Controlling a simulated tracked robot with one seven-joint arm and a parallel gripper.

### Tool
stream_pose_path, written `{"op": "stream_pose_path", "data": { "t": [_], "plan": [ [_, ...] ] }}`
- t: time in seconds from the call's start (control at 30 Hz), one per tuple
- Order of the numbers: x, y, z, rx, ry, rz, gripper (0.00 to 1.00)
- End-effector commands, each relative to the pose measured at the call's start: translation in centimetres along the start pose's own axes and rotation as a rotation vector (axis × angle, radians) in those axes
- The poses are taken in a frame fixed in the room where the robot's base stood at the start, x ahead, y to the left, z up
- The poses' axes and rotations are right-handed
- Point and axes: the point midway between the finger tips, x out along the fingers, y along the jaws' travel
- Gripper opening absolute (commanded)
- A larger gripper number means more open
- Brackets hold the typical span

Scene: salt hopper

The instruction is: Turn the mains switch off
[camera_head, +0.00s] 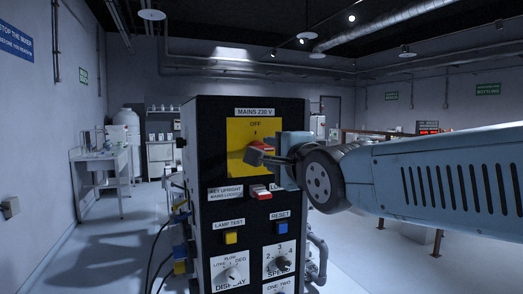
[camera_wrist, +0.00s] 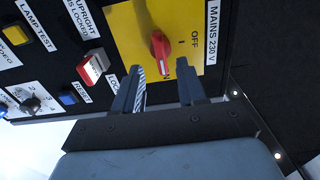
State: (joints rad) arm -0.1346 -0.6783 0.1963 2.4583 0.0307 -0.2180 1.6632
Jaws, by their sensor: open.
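The mains switch is a red knob (camera_head: 258,150) on a yellow plate (camera_head: 238,132), under a "MAINS 230 V" label. In the wrist view the red knob (camera_wrist: 159,48) has its long side turned across the direction of the OFF mark (camera_wrist: 195,40). A pale line shows at its near end. My gripper (camera_head: 268,157) reaches in from the right at the plate. In the wrist view my gripper (camera_wrist: 158,72) is open, with one finger on each side of the knob's near end. I cannot tell whether either finger touches the knob. The gripper hides the plate's right part in the head view.
Below the switch are a red and white key lockout (camera_head: 261,191), a yellow lamp test button (camera_head: 230,238), a blue reset button (camera_head: 282,228), a display knob (camera_head: 232,274) and a speed knob (camera_head: 283,264). Floor left of the cabinet is open.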

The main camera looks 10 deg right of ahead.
Motion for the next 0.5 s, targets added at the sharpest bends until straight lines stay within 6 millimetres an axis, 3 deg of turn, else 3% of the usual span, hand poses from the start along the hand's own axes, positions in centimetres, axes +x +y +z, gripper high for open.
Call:
{"op": "stream_pose_path", "data": {
  "t": [0.5],
  "plan": [
    [5.8,0.0,-0.1,0.000,0.002,0.001,0.40]
  ]
}}
